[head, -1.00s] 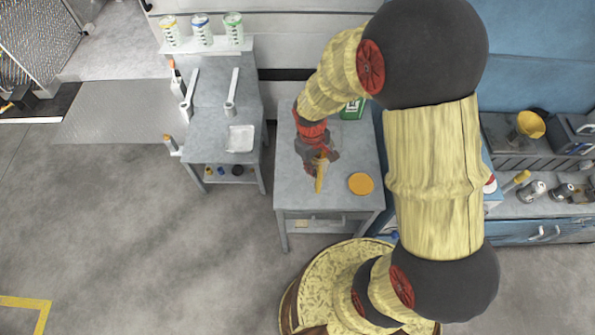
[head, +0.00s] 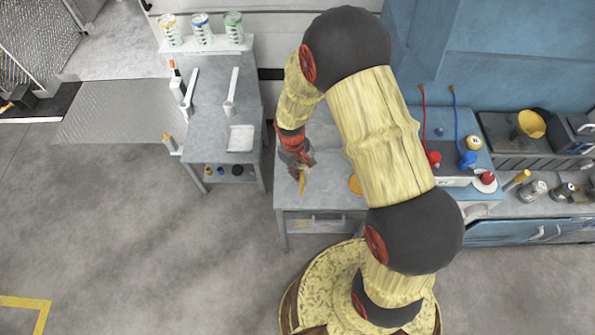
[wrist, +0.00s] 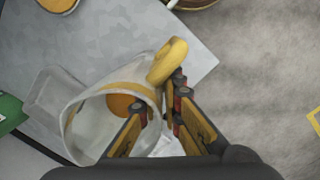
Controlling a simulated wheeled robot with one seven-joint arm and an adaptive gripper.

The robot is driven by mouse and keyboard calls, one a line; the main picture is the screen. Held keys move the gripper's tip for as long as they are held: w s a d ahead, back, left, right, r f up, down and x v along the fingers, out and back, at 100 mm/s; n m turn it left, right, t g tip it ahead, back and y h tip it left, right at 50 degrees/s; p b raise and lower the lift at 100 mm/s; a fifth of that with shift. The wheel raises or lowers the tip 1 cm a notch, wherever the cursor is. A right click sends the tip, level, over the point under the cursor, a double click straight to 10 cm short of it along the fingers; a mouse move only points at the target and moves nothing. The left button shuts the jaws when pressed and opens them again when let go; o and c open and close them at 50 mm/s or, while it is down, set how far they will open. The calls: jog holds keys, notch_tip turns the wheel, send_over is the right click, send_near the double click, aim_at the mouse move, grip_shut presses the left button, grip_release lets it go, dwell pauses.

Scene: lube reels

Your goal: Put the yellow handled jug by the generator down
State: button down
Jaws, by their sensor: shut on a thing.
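In the head view my gripper (head: 303,164) is over the left part of the grey middle table (head: 325,200). The yellow handle (head: 302,182) shows just below it; the jug's body is mostly hidden there. I cannot tell whether the jug touches the tabletop. I cannot make out a generator for certain.
An orange disc (head: 355,184) lies on the table, partly behind my arm. A grey bench (head: 215,125) with a white tray (head: 240,138) stands left, across a narrow gap. A green container (wrist: 10,112) is at the wrist view's left edge. Red and blue hoses (head: 457,115) hang at right.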

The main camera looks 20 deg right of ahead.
jog(key=shift+r, duration=0.1)
jog(key=c, duration=2.4)
grip_release()
jog(key=shift+f, duration=0.2)
jog(key=o, duration=0.4)
jog(key=shift+o, duration=0.2)
jog(key=shift+r, duration=0.1)
